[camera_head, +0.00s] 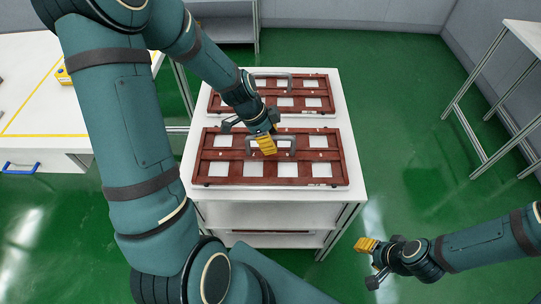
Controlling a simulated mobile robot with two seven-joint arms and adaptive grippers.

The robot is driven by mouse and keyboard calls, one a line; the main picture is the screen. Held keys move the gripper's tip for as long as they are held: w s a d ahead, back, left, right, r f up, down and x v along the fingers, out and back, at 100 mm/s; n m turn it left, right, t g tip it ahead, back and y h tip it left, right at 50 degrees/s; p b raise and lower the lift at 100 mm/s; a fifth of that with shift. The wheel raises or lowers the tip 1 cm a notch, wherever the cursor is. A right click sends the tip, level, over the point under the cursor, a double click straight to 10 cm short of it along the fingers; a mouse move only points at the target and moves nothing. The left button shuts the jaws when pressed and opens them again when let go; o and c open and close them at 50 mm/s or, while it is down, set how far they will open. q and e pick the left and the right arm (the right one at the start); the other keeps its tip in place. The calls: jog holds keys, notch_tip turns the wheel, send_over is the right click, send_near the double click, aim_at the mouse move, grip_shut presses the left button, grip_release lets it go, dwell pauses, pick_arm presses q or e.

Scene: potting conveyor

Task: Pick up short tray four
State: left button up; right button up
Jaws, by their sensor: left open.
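Two reddish-brown trays with white square openings lie on the white top of a shelf unit. The near tray (225,168) is toward the front, and the far tray (315,93) is behind it. Each has a grey handle in its middle. My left gripper (258,142) is open over the near tray, at its handle (285,145). I cannot tell whether it touches the handle. My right gripper (368,262) is low over the floor at the right, away from the trays; its jaw opening is unclear. I see no label telling which tray is number four.
The shelf unit (354,190) has lower shelves, with another item partly visible inside. A white table (35,110) with yellow lines and a blue handle stands at the left. A white frame table (525,38) stands at the right. Green floor lies free between them.

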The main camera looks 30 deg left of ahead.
pick_arm(q)
jog(key=shift+f, duration=0.1)
dwell(0.4)
grip_shut()
